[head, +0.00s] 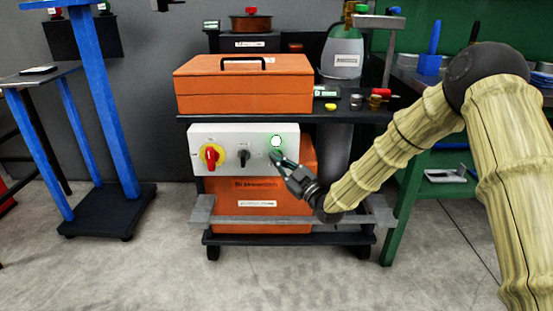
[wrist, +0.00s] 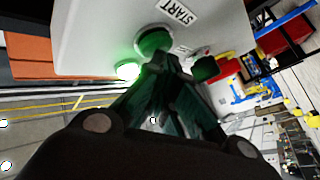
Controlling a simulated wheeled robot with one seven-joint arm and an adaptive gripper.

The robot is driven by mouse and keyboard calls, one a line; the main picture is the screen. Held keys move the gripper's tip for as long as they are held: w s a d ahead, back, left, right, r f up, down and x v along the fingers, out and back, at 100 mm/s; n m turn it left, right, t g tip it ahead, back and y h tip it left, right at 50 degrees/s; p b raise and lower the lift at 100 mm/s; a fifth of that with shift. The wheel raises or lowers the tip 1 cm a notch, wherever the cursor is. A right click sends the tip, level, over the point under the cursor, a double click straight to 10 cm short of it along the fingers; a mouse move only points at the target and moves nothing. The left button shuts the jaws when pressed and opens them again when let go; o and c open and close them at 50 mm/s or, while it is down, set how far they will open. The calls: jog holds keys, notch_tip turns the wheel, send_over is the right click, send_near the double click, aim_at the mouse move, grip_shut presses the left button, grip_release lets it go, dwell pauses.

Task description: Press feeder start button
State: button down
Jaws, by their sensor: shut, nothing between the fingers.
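The white control box (head: 226,136) hangs on the front of the cart. Its lit green-white lamp (head: 276,141) is at the upper right of the face and glows in the wrist view (wrist: 128,70). The green button (wrist: 154,40) is beside the START label (wrist: 175,12) in the wrist view; in the head view my gripper mostly covers it. My gripper (head: 275,156) is shut and empty, its fingertips (wrist: 166,62) right at the button. I cannot tell whether they touch it or whether it is pushed in.
A black selector knob (head: 243,157) and a red-and-yellow rotary switch (head: 210,156) are left of the button on the same face. An orange toolbox (head: 245,88) stands above. A grey bar (head: 225,219) juts out below. The floor in front is clear.

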jog(key=shift+s, duration=0.9)
jog(key=shift+s+p, duration=0.55)
jog(key=shift+s, duration=1.95)
